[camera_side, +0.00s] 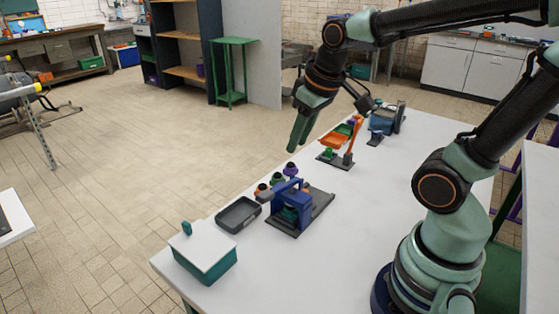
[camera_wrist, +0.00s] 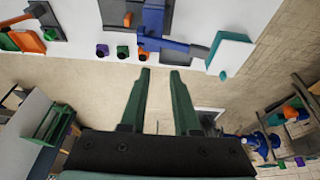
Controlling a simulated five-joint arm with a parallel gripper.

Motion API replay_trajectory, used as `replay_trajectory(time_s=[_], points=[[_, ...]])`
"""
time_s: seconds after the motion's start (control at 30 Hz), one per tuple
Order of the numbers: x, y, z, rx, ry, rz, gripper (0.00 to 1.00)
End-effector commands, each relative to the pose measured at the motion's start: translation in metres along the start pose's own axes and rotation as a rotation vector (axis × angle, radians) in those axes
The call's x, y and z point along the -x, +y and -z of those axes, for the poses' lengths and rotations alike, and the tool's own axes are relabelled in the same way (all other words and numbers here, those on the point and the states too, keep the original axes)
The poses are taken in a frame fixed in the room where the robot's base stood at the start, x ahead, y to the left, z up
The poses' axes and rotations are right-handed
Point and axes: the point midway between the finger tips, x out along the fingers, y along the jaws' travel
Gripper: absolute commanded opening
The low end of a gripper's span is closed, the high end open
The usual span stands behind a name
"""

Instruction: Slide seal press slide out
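The seal press (camera_side: 288,203) stands on the white table in the side view, with a blue frame over a dark grey base plate (camera_side: 318,208). A blue part of it also shows at the top of the wrist view (camera_wrist: 165,43). I cannot make out clearly which part is the slide or how far it sits in the press. My gripper (camera_side: 297,146) is in the air behind the press, apart from it, with fingers pointing down. In the wrist view my gripper (camera_wrist: 160,71) has two green fingers with an empty gap between them.
A black tray (camera_side: 238,215) and a white-lidded teal box (camera_side: 205,255) stand left of the press. Small orange (camera_side: 261,188), green (camera_side: 277,180) and purple (camera_side: 291,169) pieces stand behind it. An orange-armed device (camera_side: 336,141) and a blue-teal device (camera_side: 387,119) stand farther right.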

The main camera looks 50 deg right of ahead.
Motion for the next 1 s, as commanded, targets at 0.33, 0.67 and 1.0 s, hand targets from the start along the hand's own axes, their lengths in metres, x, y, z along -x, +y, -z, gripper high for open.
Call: replay_trajectory(time_s=[0.33, 0.67, 1.0], points=[[-0.063, 0.061, 0.008, -0.002, -0.252, 0.007, 0.30], [-0.095, 0.086, 0.002, 0.000, -0.347, 0.034, 0.30], [-0.138, 0.084, -0.015, 0.000, -0.354, 0.036, 0.30]])
